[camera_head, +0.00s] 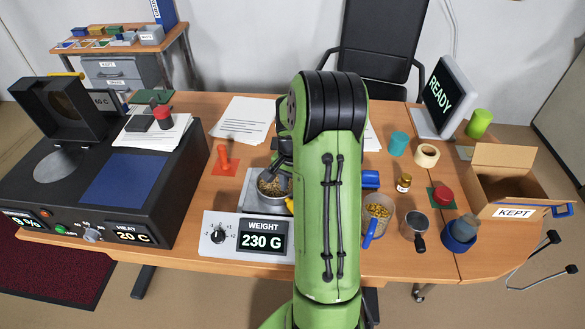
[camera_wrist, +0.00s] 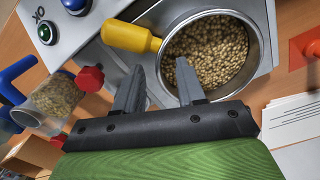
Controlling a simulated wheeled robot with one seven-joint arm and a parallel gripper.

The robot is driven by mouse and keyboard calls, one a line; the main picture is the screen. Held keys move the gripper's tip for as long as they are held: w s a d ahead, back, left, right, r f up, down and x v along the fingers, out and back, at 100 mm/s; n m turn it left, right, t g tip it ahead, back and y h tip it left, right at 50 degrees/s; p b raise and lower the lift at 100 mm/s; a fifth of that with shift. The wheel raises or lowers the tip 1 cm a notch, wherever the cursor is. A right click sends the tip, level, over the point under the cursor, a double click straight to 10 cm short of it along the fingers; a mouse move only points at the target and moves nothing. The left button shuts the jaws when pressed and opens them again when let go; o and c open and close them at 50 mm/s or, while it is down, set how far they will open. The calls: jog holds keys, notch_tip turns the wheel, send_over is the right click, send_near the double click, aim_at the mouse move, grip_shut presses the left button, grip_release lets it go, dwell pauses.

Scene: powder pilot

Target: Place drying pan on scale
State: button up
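The drying pan (camera_wrist: 262,72) is a round metal pan full of tan grains with a yellow handle (camera_wrist: 130,36). In the head view the pan (camera_head: 261,193) sits on the plate of the scale (camera_head: 219,234), partly hidden by my arm. The scale display reads 230 G. In the head view my gripper (camera_head: 283,160) is mostly hidden behind my arm, just over the pan.
A dark dryer unit (camera_head: 125,180) fills the left of the table. An orange stamp-like piece (camera_head: 223,158) stands left of the scale. To the right are a clear jug of grains (camera_head: 376,217), a metal cup (camera_head: 414,228), a blue holder (camera_head: 459,238) and a KEPT box (camera_head: 510,185).

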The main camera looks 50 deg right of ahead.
notch_tip(320, 180, up, 14)
jog(key=p, duration=0.3)
jog(key=shift+r+p, duration=0.15)
jog(key=shift+p, duration=0.25)
jog(key=a+r+n+t+h+p, duration=0.1)
jog(key=a+r+n, duration=0.3)
jog(key=a+r, duration=0.4)
jog(key=s+a+r+n+t+p, duration=0.1)
jog(key=s+a+r+n+t, duration=0.1)
jog(key=s+a+n, duration=0.3)
jog(key=s+a+r+n+t+y+p, duration=0.1)
jog(key=s+a+n, duration=0.5)
jog(key=a, duration=0.6)
jog(key=s+r+t, duration=0.1)
jog(key=s, duration=0.1)
jog(key=shift+s+a+t, duration=0.2)
jog(key=shift+s+t, duration=0.1)
